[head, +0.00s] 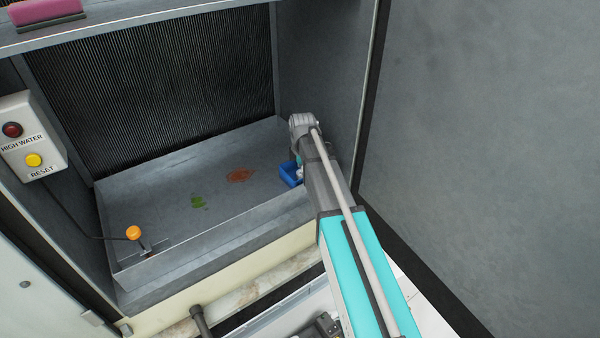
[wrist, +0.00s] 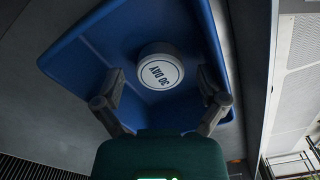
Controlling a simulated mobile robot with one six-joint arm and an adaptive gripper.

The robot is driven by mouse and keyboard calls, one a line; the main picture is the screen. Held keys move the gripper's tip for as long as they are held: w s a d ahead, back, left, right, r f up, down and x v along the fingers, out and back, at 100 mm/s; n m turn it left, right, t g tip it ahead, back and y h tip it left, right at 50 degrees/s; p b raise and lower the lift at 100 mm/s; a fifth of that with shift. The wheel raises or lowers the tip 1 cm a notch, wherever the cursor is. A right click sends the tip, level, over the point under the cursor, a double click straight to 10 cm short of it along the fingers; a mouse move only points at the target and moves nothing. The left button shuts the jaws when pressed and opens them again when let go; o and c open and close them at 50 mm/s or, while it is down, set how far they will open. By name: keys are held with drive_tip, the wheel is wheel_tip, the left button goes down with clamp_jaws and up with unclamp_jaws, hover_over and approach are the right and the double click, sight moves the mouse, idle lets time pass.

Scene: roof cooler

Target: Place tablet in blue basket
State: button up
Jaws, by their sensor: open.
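The tablet (wrist: 160,70) is a white round puck marked "30 DAY". In the wrist view it lies inside the blue basket (wrist: 85,55). The basket also shows in the head view (head: 290,176), at the right end of the metal pan, partly hidden by my arm. My gripper (wrist: 164,88) is open, with its two dark fingers apart on either side of the tablet's near edge. Whether the fingers touch the tablet I cannot tell. In the head view my gripper is hidden behind my arm.
A control box (head: 32,137) is on the left wall. A pink block (head: 45,12) lies on the ledge above.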

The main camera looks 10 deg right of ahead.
wheel_tip(320, 180, up, 12)
drive_tip(key=p, duration=1.1)
drive_tip(key=shift+p, duration=0.35)
idle(0.4)
drive_tip(key=shift+s, duration=0.1)
drive_tip(key=s+m, duration=1.7)
drive_tip(key=s, duration=0.5)
drive_tip(key=shift+a, duration=0.45)
